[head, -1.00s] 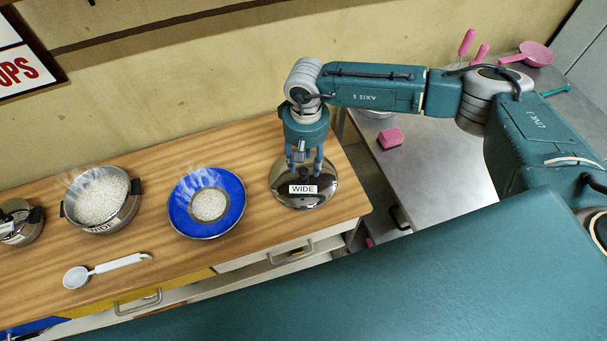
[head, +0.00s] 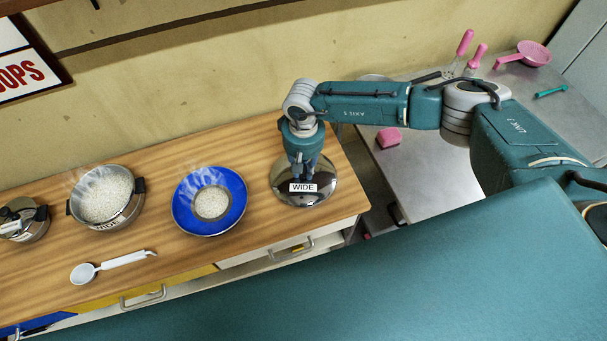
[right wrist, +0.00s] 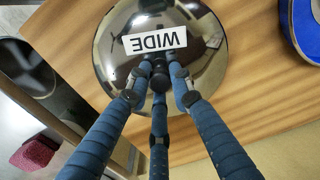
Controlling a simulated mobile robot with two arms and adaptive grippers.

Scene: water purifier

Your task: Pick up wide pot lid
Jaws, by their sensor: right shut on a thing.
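The wide pot lid (head: 318,196) is a shiny round metal lid with a white "WIDE" label, at the right end of the wooden counter. It also shows in the right wrist view (right wrist: 108,65), with a dark knob at its middle. My right gripper (head: 303,176) points down over the lid, its fingers closed around the knob. In the right wrist view the fingertips (right wrist: 160,82) meet at the knob beside the label. The lid appears to rest on the counter. My left gripper is not in view.
A steaming pot of rice (head: 104,200), a blue plate with rice (head: 229,222) and a white ladle (head: 110,265) are on the wooden counter (head: 180,255) left of the lid. A metal table (head: 420,175) with a pink sponge (head: 388,137) stands to the right, across a gap.

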